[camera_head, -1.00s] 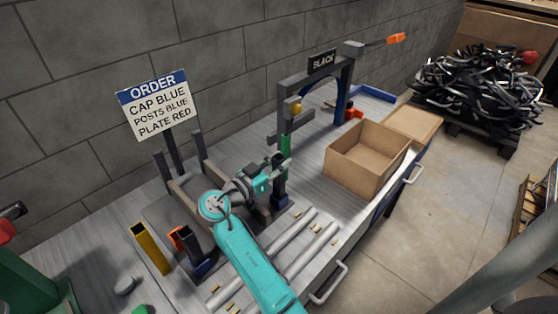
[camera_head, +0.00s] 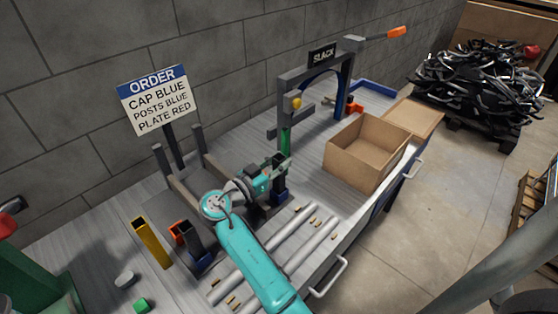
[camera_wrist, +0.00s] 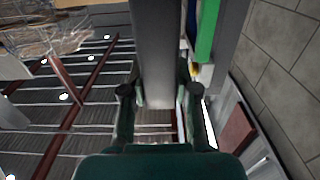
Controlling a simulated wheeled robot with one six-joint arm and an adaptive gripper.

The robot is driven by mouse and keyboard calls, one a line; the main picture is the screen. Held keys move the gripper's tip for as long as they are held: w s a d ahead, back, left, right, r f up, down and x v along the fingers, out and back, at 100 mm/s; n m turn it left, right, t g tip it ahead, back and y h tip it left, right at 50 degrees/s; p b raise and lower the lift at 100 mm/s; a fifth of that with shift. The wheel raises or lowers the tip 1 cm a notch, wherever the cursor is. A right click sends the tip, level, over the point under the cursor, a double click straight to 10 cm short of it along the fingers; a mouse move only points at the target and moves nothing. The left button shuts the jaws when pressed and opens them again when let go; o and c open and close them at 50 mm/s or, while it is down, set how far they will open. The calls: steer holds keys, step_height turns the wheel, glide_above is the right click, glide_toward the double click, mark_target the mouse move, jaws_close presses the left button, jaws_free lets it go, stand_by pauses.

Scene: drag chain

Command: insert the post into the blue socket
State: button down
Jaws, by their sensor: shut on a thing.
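My gripper (camera_head: 276,171) is shut on a dark grey post (camera_head: 279,182) at the middle of the bench. In the wrist view the post (camera_wrist: 160,55) runs as a broad grey column between the two fingers (camera_wrist: 158,92). A blue socket (camera_head: 280,196) shows directly below the post; the post stands roughly upright over it. I cannot tell how deep its lower end sits, as the gripper and arm hide part of it. Another dark post (camera_head: 191,238) stands to the left, with a blue piece (camera_head: 203,262) at its foot.
A grey frame with a "SLACK" sign (camera_head: 322,54) and a green upright (camera_head: 285,139) stands close behind the gripper. An open cardboard box (camera_head: 352,165) is to the right. Rails with small brass pieces lie in front. A yellow post (camera_head: 152,243) stands at left.

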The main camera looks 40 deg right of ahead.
steer(key=shift+f, duration=0.55)
steer(key=c, duration=0.8)
jaws_free()
